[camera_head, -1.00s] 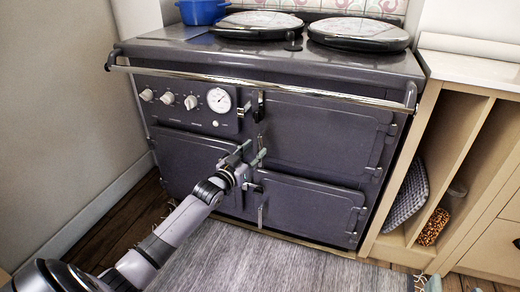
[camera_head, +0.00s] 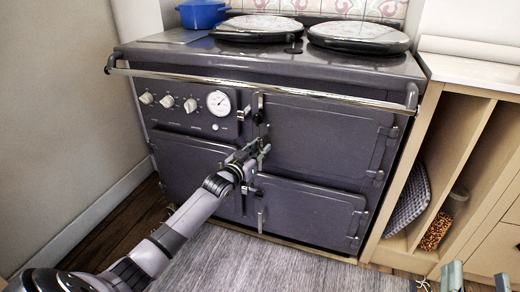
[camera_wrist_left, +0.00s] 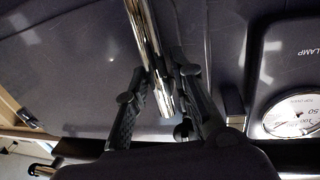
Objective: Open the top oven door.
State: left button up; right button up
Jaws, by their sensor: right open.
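The dark grey range has a top oven door (camera_head: 322,135) at upper right, closed flush with the front. Its upright chrome handle (camera_wrist_left: 146,40) is at the door's left edge and shows in the left wrist view between my fingers. My left gripper (camera_head: 262,146) is at the lower end of this handle and partly hides it. In the left wrist view, its fingers (camera_wrist_left: 162,70) stand open on either side of the bar; contact is unclear. My right gripper (camera_head: 476,279) is open and empty at the lower right corner, away from the range.
A chrome rail (camera_head: 265,86) runs across the range above the doors. The lower right door (camera_head: 308,210) is closed. A dial gauge (camera_head: 218,103) and knobs sit left of the handle. A wooden cabinet (camera_head: 445,150) stands at right. The rug (camera_head: 260,265) in front is clear.

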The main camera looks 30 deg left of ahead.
pick_arm(q)
grip_shut()
dwell(0.6)
